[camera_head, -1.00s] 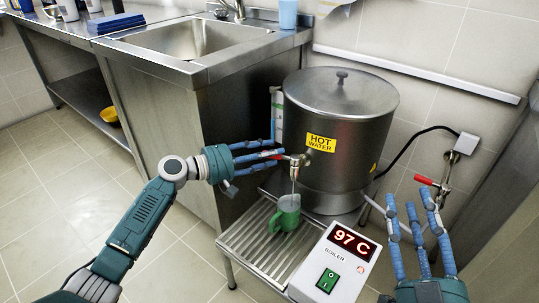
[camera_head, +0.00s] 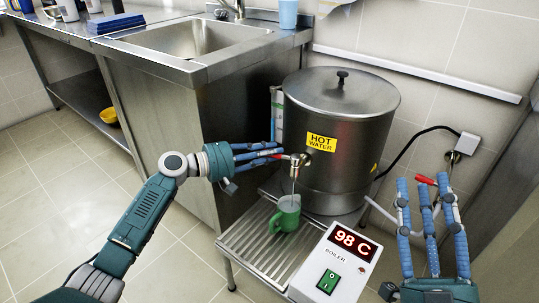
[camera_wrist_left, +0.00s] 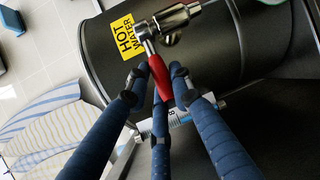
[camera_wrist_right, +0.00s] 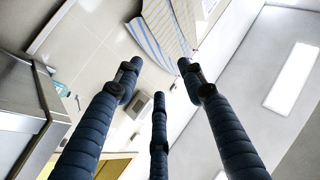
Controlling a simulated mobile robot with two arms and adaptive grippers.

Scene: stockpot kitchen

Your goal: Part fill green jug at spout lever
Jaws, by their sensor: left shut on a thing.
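The green jug (camera_head: 285,215) stands upright on the slatted metal drip rack, under the spout (camera_head: 295,165) of the steel hot water boiler (camera_head: 338,120). A thin stream seems to run from the spout into the jug; the level inside cannot be told. My left gripper (camera_head: 280,153) is at the spout, shut on the red spout lever (camera_wrist_left: 160,77), which shows between its blue fingers in the left wrist view. My right gripper (camera_head: 425,195) is at the right, fingers up and spread, open and empty; the right wrist view (camera_wrist_right: 155,85) shows nothing between them.
A control box (camera_head: 335,262) reading 98 C stands right of the rack (camera_head: 255,240). A red-handled wall valve (camera_head: 426,180) is behind my right gripper. The steel sink counter (camera_head: 190,70) is left of the boiler, with a blue cup (camera_head: 288,14) on it.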

